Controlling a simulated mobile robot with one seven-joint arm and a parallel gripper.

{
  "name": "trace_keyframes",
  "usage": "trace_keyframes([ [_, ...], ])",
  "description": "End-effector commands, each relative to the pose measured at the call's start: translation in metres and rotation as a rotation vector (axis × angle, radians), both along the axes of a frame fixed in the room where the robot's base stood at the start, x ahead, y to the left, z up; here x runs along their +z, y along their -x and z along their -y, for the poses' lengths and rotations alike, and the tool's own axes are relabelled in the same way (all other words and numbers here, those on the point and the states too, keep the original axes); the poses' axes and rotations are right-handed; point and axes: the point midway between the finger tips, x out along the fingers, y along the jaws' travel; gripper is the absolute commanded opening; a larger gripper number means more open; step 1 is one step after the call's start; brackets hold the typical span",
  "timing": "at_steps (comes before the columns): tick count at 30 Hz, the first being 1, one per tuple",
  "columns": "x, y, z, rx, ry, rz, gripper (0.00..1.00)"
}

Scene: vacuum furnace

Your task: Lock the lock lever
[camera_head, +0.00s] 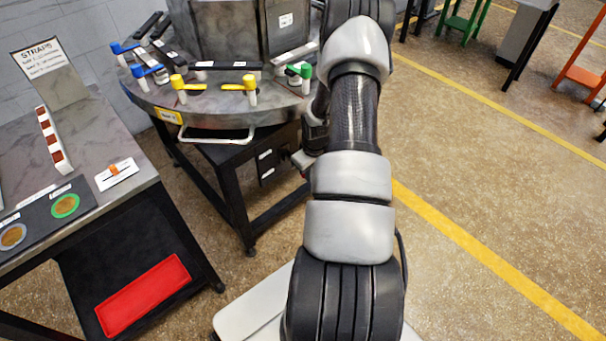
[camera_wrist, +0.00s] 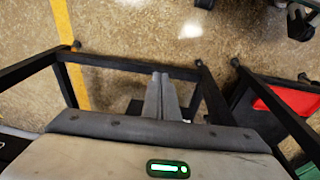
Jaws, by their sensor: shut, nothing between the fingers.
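Several small levers with white posts sit along the rim of the round grey table in the head view: two blue ones at the left, such as the blue lever (camera_head: 149,71), the yellow levers (camera_head: 186,86) and (camera_head: 240,87) at the front, and a green lever (camera_head: 305,74) at the right beside my arm. I cannot tell which of these is the lock lever. My gripper (camera_wrist: 161,79) shows in the wrist view with its grey fingers together and empty, pointing down over the floor and the dark table frame. In the head view my arm mostly hides it.
A side table (camera_head: 103,193) at the left holds straps and discs, with a red tray (camera_head: 143,296) below. Open floor (camera_head: 480,170) lies at the right.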

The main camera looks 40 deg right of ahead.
Motion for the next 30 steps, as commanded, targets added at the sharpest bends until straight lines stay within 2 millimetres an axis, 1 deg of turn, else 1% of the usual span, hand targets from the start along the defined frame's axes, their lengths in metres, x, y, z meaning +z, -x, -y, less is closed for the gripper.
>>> trace_keyframes([
  [1, -0.009, 0.000, 0.004, -0.001, 0.000, 0.000, 0.00],
  [3, -0.016, 0.001, 0.008, -0.001, 0.000, 0.000, 0.00],
  [10, -0.033, 0.001, 0.011, 0.000, 0.001, 0.001, 0.00],
  [15, -0.036, 0.001, 0.011, 0.001, 0.001, 0.002, 0.00],
  [30, -0.035, 0.001, 0.010, 0.001, 0.001, 0.001, 0.00],
])
